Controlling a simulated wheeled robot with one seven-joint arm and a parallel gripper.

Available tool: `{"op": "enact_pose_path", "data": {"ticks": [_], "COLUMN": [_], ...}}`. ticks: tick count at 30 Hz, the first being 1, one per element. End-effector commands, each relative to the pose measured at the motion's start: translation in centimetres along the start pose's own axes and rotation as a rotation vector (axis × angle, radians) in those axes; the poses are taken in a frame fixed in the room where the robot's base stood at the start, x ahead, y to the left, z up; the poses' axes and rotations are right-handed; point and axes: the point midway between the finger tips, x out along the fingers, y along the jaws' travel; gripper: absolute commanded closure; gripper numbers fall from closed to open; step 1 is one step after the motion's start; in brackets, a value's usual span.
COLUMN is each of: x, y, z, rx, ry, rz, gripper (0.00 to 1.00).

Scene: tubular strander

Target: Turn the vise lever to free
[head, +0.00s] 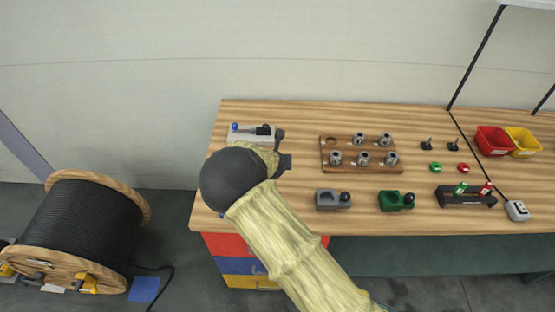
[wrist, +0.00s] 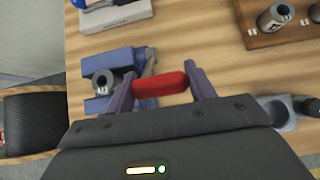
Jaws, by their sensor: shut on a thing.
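The blue vise (wrist: 125,62) sits on the wooden bench in the wrist view, with a grey metal ring-shaped part (wrist: 103,79) at its left side. Its lever has a red grip (wrist: 150,87), which lies roughly level across the picture. My gripper (wrist: 160,88) has one finger at each end of the red grip and is shut on it. In the head view my arm covers most of the vise and the lever, so they cannot be made out there.
A light tray (head: 250,136) with tools lies behind my gripper. A wooden rack (head: 330,167) with metal collars stands to the right. A grey holder (head: 327,200) and a green holder (head: 390,201) are near the front. A cable reel (head: 82,225) stands on the floor at left.

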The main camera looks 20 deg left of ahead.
Motion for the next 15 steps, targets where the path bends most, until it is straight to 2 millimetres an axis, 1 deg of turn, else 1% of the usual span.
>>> {"op": "enact_pose_path", "data": {"ticks": [1,8,9,10,15], "x": [-0.10,-0.10,-0.10,-0.10,-0.05], "y": [0.06,0.05,0.03,0.02,-0.06], "z": [0.50,0.53,0.53,0.50,0.32], "rx": [0.002,0.003,0.003,0.003,0.002], "ry": [-0.009,-0.010,-0.009,-0.009,-0.006], "rz": [0.004,0.004,0.004,0.003,0.002], "gripper": [0.86,0.87,0.38,0.36,0.36]}}
